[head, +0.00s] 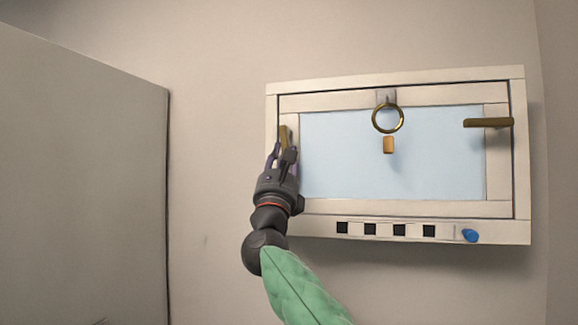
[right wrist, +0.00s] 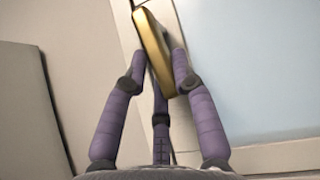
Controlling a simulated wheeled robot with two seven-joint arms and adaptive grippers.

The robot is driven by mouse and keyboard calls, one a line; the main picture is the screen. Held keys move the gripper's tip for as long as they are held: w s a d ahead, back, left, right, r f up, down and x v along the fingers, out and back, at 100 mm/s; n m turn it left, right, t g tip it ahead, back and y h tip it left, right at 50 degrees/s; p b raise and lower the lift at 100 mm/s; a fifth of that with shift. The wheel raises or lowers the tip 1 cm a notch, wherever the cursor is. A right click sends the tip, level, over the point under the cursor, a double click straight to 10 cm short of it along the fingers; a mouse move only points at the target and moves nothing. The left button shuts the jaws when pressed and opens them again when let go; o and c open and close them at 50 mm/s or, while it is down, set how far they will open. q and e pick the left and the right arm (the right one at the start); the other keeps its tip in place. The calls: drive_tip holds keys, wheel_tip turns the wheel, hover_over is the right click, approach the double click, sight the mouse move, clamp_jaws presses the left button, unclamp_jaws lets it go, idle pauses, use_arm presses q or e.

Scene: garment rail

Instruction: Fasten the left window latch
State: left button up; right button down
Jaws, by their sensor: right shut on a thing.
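The left window latch (head: 285,136) is a brass bar at the left side of the window frame. In the head view it stands roughly upright, its lower part hidden by my right gripper (head: 284,152). In the right wrist view the latch (right wrist: 153,42) runs tilted between the purple fingers of the right gripper (right wrist: 160,65), which is shut on it. The window (head: 392,155) has a pale blue pane and its sash sits within the cream frame. My left gripper is not in view.
The right latch (head: 488,123) lies level across sash and frame. A brass ring (head: 374,118) hangs at the top middle above an orange tag (head: 389,145). Black squares (head: 370,229) and a blue knob (head: 470,236) line the bottom rail. A grey panel (head: 85,180) stands at left.

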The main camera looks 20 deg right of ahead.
drive_tip(key=shift+w+a+r+m+g+h, duration=0.15)
drive_tip(key=shift+m+g+h, duration=0.25)
drive_tip(key=shift+m+h, duration=0.4)
drive_tip(key=shift+a+f+m+g+h, duration=0.15)
drive_tip(key=shift+m+g+h, duration=0.35)
drive_tip(key=shift+m, duration=0.5)
drive_tip(key=shift+r+m+h, duration=0.1)
drive_tip(key=shift+m+h, duration=0.2)
drive_tip(key=c, duration=1)
unclamp_jaws()
drive_tip(key=shift+w+a, duration=0.1)
drive_tip(key=shift+f, duration=0.2)
drive_tip(key=v, duration=1.2)
drive_tip(key=shift+r, duration=0.1)
